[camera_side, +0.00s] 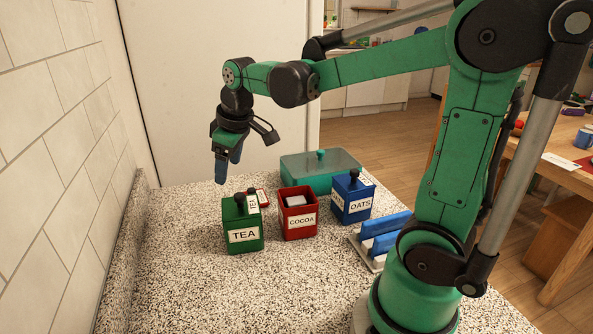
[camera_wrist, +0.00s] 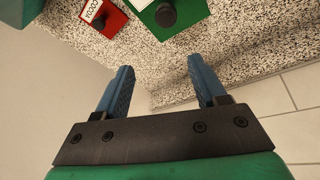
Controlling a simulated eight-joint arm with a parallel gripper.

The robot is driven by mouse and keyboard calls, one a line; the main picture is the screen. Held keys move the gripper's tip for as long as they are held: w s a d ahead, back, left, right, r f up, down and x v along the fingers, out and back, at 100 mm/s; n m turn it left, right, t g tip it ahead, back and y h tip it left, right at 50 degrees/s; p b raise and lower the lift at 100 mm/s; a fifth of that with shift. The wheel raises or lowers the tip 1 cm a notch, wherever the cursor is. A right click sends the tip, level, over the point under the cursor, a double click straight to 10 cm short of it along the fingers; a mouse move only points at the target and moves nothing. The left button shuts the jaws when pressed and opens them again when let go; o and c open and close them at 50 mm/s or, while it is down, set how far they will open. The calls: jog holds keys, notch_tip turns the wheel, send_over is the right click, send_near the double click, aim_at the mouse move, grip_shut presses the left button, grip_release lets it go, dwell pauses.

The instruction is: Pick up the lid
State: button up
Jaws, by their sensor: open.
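The red lid (camera_side: 263,197) lies on the counter behind the green TEA canister (camera_side: 242,224), which hides part of it. In the wrist view the red lid (camera_wrist: 114,19) has a dark knob and a COCOA label and shows at the top left, beside the green canister top (camera_wrist: 188,11). The red COCOA canister (camera_side: 298,222) stands open, with something pale inside. My gripper (camera_side: 228,170) is open and empty, in the air above and left of the lid. Its two blue fingers also show in the wrist view (camera_wrist: 160,66), with nothing between them.
The blue OATS canister (camera_side: 352,205) stands right of the cocoa one. A teal box (camera_side: 305,180) with a knobbed lid is behind. A blue-and-white rack (camera_side: 382,238) stands at right. A tiled wall (camera_side: 60,130) bounds the left. The front counter (camera_side: 230,295) is clear.

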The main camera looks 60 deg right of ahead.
jog(key=w+d+f+n+g, duration=0.2)
jog(key=w+d+f+g, duration=0.15)
jog(key=d, duration=0.35)
send_over(251, 189)
jog(key=shift+n+y, duration=0.4)
notch_tip(251, 189, down, 5)
jog(key=shift+r, duration=0.1)
jog(key=shift+f, duration=2.85)
grip_shut()
